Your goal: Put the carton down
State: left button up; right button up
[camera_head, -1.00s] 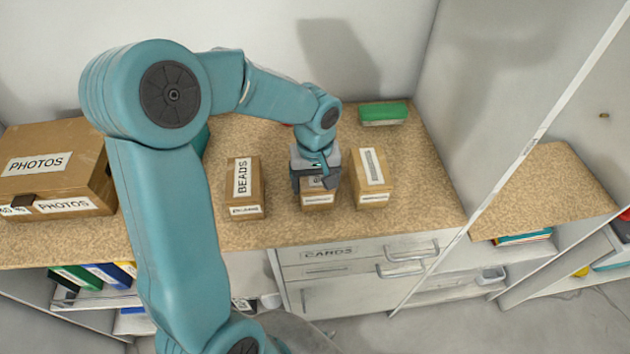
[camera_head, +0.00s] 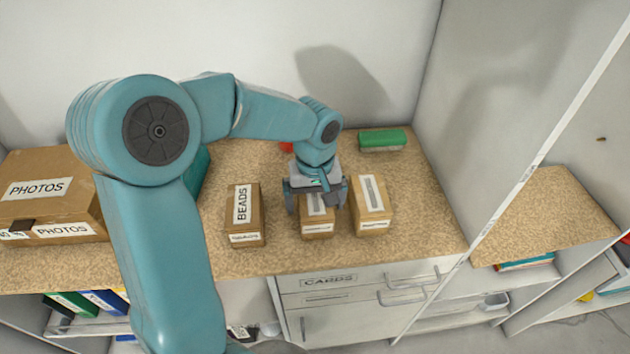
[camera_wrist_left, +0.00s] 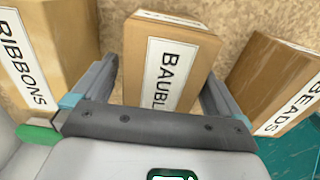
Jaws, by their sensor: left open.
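The carton (camera_head: 316,226) is a small brown box that stands upright on the cork-coloured worktop, between two similar boxes. In the left wrist view its label starts "BAUBL" on the carton (camera_wrist_left: 180,40), and the lower part is hidden by my gripper. My left gripper (camera_head: 318,198) is just above the carton's rear part. It is open, and in the left wrist view its fingers (camera_wrist_left: 160,90) stand on either side of the carton with small gaps. My right gripper is not in view.
A BEADS box (camera_head: 244,215) stands left of the carton and a RIBBONS box (camera_head: 370,206) close on its right. A large PHOTOS box (camera_head: 50,190) is at the far left, a green item (camera_head: 382,140) at the back. Bare worktop (camera_head: 430,215) lies to the right.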

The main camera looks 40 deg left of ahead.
pick_arm(q)
notch_tip(320, 180, up, 9)
jog(key=shift+f, duration=0.1)
jog(key=shift+s+d, duration=0.1)
jog(key=shift+s, duration=0.05)
dwell(0.6)
